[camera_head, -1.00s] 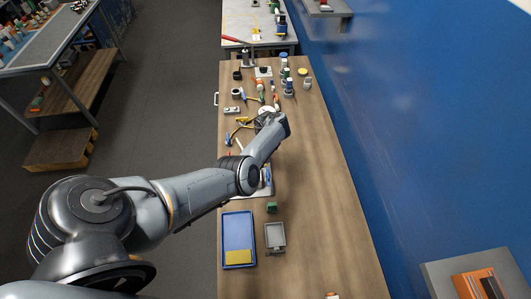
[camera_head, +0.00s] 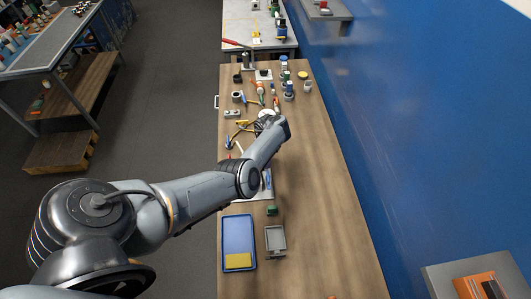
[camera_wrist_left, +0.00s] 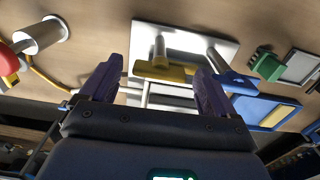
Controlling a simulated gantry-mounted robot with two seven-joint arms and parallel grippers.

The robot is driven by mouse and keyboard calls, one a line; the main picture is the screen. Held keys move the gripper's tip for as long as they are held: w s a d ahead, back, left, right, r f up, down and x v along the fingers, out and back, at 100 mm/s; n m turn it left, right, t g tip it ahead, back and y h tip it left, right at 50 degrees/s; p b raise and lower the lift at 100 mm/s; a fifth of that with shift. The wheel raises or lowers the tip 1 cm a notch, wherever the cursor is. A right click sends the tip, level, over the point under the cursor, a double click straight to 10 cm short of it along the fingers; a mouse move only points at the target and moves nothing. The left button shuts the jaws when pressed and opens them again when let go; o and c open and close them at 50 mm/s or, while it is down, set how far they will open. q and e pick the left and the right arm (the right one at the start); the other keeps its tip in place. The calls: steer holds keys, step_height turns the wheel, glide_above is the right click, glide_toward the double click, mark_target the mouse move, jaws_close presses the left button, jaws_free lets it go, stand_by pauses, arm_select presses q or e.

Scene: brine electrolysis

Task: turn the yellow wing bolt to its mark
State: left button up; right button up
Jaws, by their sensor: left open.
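The yellow wing bolt (camera_wrist_left: 165,73) shows in the left wrist view, its yellow wing lying across a metal post on a white plate (camera_wrist_left: 186,40). A blue wing bolt (camera_wrist_left: 236,82) on a second post is to its right. My left gripper (camera_wrist_left: 157,72) is open, its two purple fingers on either side of the yellow wing. I cannot tell whether either finger touches it. No mark for the bolt can be made out. In the head view my left arm hides the fingers and the yellow bolt; part of the white plate (camera_head: 259,194) shows beside the arm.
On the workbench (camera_head: 325,210), a blue tray (camera_head: 238,232) with a yellow piece, a grey tray (camera_head: 275,240) and a green block (camera_head: 272,211) stand nearer. Bottles, tools and cables crowd the far part. The bench's right side is mostly clear, beside the blue wall (camera_head: 430,120).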

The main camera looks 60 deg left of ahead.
arm_select(q)
step_height(320, 180, up, 11)
steer(key=p, duration=0.3)
steer(key=shift+a+f, duration=0.1)
steer(key=shift+f, duration=0.05)
stand_by(0.5)
